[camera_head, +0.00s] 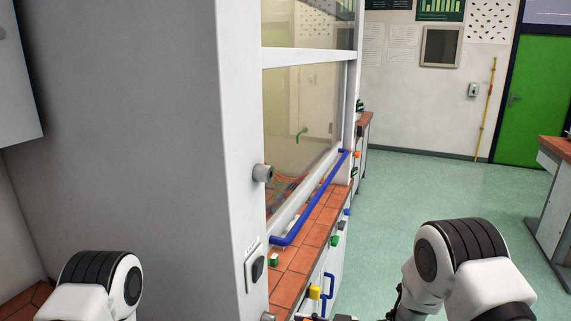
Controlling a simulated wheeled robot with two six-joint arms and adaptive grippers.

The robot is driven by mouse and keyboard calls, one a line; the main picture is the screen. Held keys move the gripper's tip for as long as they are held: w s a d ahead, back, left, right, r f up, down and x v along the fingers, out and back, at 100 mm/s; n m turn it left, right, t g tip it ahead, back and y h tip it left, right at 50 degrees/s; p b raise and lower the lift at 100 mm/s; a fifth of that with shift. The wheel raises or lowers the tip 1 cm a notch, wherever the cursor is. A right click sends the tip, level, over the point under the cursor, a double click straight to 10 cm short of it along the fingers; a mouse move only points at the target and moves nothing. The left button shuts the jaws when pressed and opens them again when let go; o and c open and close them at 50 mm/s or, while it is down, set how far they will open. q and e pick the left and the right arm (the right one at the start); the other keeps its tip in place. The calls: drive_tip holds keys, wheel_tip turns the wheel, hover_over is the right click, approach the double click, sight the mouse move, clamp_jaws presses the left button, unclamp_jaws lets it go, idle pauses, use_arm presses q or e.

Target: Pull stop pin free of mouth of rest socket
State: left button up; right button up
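A second small grey fitting (268,317) shows lower on the same post at the bottom edge. I cannot tell which, if either, is the stop pin or the rest socket. My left arm's white and black joint is at the lower left; its gripper is out of view. My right arm is at the lower right. Dark parts that may be my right gripper (345,318) show at the bottom edge, cut off, with fingers hidden.
The fume cupboard (150,120) has a blue sash handle (312,202) over a red-tiled sill (305,255). Green floor (400,205) is clear to the right; another bench (556,160) stands far right.

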drive_tip(key=shift+r+p, duration=2.05)
drive_tip(key=shift+r, duration=1.25)
